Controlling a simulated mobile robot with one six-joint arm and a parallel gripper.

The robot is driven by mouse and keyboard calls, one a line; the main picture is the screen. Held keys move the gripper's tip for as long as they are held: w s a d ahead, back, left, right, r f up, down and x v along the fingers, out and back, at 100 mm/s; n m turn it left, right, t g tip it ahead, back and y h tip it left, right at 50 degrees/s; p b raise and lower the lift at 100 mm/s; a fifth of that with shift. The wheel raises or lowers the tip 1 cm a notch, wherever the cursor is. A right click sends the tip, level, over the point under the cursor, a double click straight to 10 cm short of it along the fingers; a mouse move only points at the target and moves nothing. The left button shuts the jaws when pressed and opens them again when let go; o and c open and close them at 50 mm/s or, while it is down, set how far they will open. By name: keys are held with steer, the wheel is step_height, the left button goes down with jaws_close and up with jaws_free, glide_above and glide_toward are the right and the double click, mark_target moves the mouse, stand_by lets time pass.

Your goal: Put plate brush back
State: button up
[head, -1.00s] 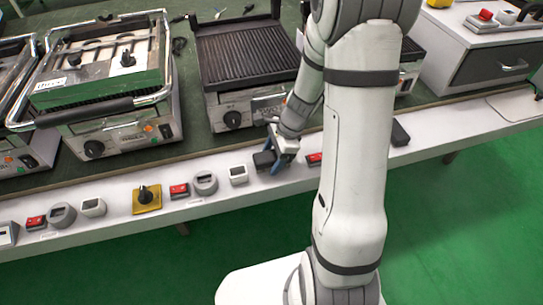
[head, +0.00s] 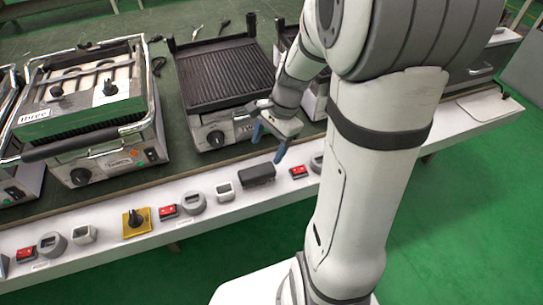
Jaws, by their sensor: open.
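The plate brush, which looks like the dark block (head: 258,174), lies on the white front ledge (head: 100,250) of the bench. It sits between a small white square device and a red switch. My gripper (head: 268,143) has blue fingers, spread apart and empty. It is above the ledge, in front of the middle grill, and apart from the dark block. The bristles cannot be made out.
A grill with a ribbed plate (head: 225,72) stands behind the ledge. A closed grill (head: 85,105) marked "three" is to its left. Several switches and dials, including a yellow-based knob (head: 136,222), line the ledge. My arm hides part of the right side.

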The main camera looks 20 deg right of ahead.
steer(key=s+a+r+n+t+h, duration=0.1)
steer(key=s+a+r+n+h, duration=0.1)
steer(key=s+r+n, duration=0.4)
steer(key=s+n+h, duration=0.1)
steer(key=s+n, duration=0.3)
steer(key=n, duration=0.3)
steer(key=shift+s+a+r+n+t, duration=0.3)
steer(key=shift+s+a+r, duration=0.05)
steer(key=shift+s, duration=0.05)
steer(key=shift+r, duration=0.1)
